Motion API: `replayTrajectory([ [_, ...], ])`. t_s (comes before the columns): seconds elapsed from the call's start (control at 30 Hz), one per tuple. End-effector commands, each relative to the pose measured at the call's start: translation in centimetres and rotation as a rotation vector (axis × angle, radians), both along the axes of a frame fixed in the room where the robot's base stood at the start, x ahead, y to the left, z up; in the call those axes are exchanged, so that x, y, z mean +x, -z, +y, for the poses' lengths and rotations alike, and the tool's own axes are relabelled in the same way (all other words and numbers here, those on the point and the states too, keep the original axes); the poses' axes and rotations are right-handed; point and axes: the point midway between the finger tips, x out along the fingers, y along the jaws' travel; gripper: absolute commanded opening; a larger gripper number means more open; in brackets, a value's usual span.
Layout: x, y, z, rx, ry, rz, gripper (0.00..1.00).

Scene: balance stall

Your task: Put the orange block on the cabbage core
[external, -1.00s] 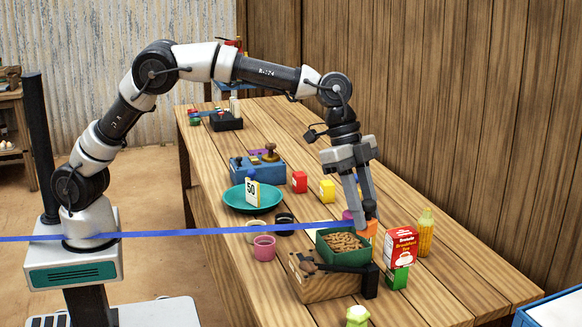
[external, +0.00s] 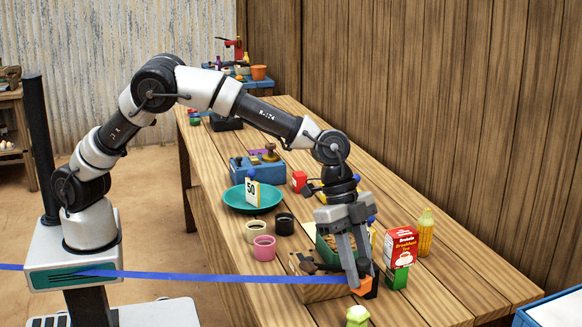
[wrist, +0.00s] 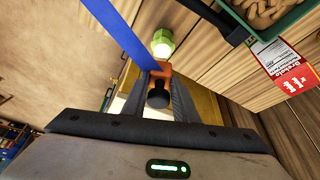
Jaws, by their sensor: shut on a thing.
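My gripper (external: 357,282) is shut on the orange block (external: 363,286) and holds it near the front of the table, by the wooden box. In the wrist view the orange block (wrist: 161,73) shows between the fingertips, with a dark rounded thing in front of it. The pale green cabbage core (external: 357,317) stands on the table at the bottom of the external view, below and apart from the block. It also shows just beyond the block in the wrist view (wrist: 163,42).
A wooden box (external: 318,290) bears a green tray (wrist: 290,25) of brown pieces, with a dark handle. A red tea box (external: 401,247) on a green block (external: 397,277) and a corn cob (external: 425,232) stand to the right. A blue ribbon (external: 200,276) crosses the view.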

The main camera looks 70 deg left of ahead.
Motion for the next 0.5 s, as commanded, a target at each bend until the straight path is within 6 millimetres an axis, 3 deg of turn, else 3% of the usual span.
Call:
replayTrajectory([
  [0.33,0.0,4.8,0.0,0.001,-0.002,0.001,0.03],
  [0.5,0.0,5.1,0.0,-0.001,-0.001,-0.001,0.03],
])
